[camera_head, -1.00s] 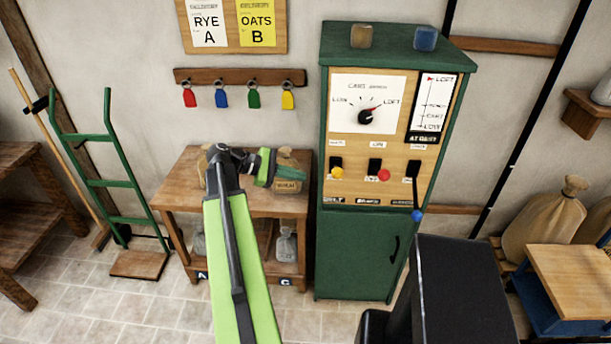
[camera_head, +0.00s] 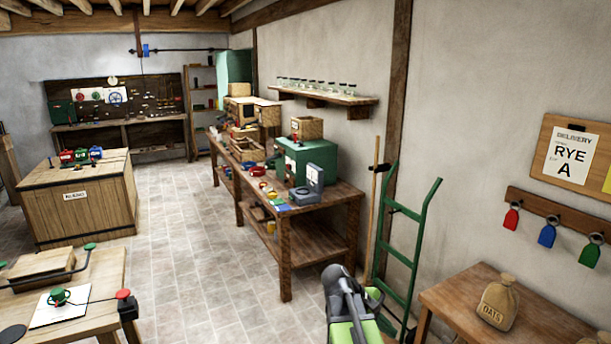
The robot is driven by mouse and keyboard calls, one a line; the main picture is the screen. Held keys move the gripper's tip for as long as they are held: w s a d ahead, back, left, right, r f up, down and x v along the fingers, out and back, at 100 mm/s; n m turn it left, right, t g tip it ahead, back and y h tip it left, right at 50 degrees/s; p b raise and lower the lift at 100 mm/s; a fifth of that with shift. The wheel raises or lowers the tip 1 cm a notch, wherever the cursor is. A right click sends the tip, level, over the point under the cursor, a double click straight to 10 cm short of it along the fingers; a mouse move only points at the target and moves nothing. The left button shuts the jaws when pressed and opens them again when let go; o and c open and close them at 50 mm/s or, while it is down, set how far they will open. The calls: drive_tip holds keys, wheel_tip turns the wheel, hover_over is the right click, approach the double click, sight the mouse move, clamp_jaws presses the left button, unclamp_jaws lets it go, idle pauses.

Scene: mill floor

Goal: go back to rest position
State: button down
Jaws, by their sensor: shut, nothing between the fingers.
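My arm rises from the bottom edge in the head view, a green link with a dark grey joint at its top. My gripper (camera_head: 374,302) shows only in part, as a small green and dark shape just right of that joint. It is shut and empty. Its fingertips are hard to make out. It appears in front of the foot of a green hand truck (camera_head: 406,250), and I cannot tell the distance between them.
A wooden workbench (camera_head: 322,213) with tools and boxes runs along the wall. A low table (camera_head: 455,300) with an oats sack (camera_head: 498,302) is at the right. A wooden chest (camera_head: 80,205) and a table (camera_head: 100,275) are at the left. The tiled floor (camera_head: 190,240) between is clear.

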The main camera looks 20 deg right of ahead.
drive_tip(key=w+a+f+m+t+y, duration=0.1)
drive_tip(key=a+f+m+y, duration=0.1)
drive_tip(key=a, duration=0.7)
drive_tip(key=w+a+f+m+t+y, duration=0.1)
drive_tip(key=a+f+m+y, duration=0.1)
drive_tip(key=a, duration=0.8)
drive_tip(key=w+a+f+m+t+y, duration=0.1)
drive_tip(key=a+f+y, duration=0.1)
drive_tip(key=a, duration=0.8)
drive_tip(key=shift+w+m+y, duration=0.2)
drive_tip(key=shift+m+y, duration=0.2)
drive_tip(key=shift+y, duration=0.5)
